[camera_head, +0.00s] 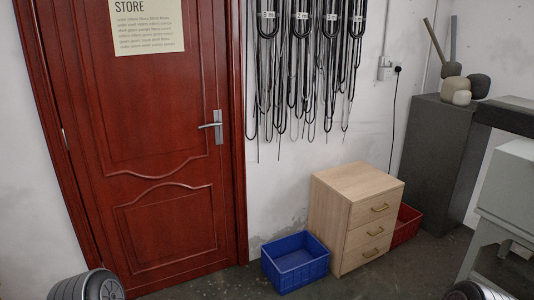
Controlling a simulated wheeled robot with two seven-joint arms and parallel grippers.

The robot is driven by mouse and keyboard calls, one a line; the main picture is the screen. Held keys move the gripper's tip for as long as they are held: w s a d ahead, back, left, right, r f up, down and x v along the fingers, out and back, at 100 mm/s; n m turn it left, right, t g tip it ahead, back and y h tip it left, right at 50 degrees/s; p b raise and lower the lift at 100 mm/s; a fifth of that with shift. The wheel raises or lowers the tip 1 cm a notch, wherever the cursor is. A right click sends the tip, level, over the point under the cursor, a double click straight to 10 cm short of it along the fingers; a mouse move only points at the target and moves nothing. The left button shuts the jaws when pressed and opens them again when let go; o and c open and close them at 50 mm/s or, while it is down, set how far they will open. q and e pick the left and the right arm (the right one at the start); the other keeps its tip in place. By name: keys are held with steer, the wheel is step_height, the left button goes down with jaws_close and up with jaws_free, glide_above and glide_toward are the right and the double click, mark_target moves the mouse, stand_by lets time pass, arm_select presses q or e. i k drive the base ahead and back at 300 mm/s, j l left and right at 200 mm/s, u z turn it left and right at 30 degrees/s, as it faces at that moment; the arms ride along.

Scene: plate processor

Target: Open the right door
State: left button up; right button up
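A red wooden door (135,125) stands shut in its red frame (238,150) at the left of the head view. It is the only door in view, so I cannot tell whether it is the right one of several. Its silver lever handle (212,126) is on the door's right side and points left, roughly level. A hinge shows at the door's left edge. Neither of my grippers is in view, and nothing touches the door or handle. Dark rounded parts at the bottom left and bottom right look like parts of my arms.
A paper sign (147,30) reads "STORE" on the door. Black cables (300,60) hang right of it. A blue crate (295,262), wooden drawer cabinet (335,205) and red crate (408,222) stand along the wall. A grey plinth (430,150) and grey machine (507,190) are at right.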

mark_target(135, 82)
steer(key=i, duration=2.55)
steer(key=i+u, duration=0.2)
steer(key=u, duration=0.35)
